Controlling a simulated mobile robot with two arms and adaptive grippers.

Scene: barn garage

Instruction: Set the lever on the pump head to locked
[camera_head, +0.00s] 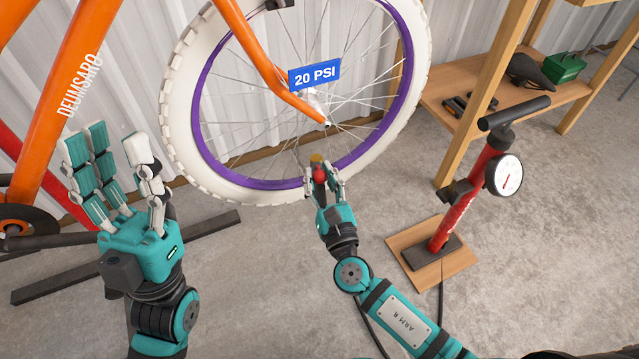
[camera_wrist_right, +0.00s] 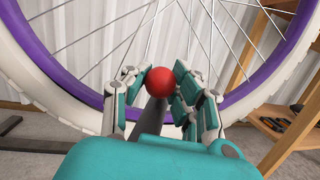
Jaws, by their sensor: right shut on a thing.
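My right gripper (camera_head: 322,178) is shut on the pump head, with its fingers on both sides at the lower part of the wheel rim. In the right wrist view, a dark grey bar (camera_wrist_right: 157,114) of the pump head shows between the fingers. The lever's red ball knob (camera_wrist_right: 161,81) stands between the fingertips; it also shows in the head view (camera_head: 319,174), with a small yellowish piece (camera_head: 316,158) just beyond it. I cannot tell the lever's angle, nor whether the head sits on a valve. My left gripper (camera_head: 110,158) is open and empty, fingers up, left of the wheel.
The wheel (camera_head: 196,150) has a white tire and purple rim, with a blue "20 PSI" tag (camera_head: 314,76) in front. A red floor pump (camera_head: 466,195) with a gauge (camera_head: 505,176) stands on a wooden board at right. A wooden shelf (camera_head: 440,85) is behind it. The near floor is mostly clear.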

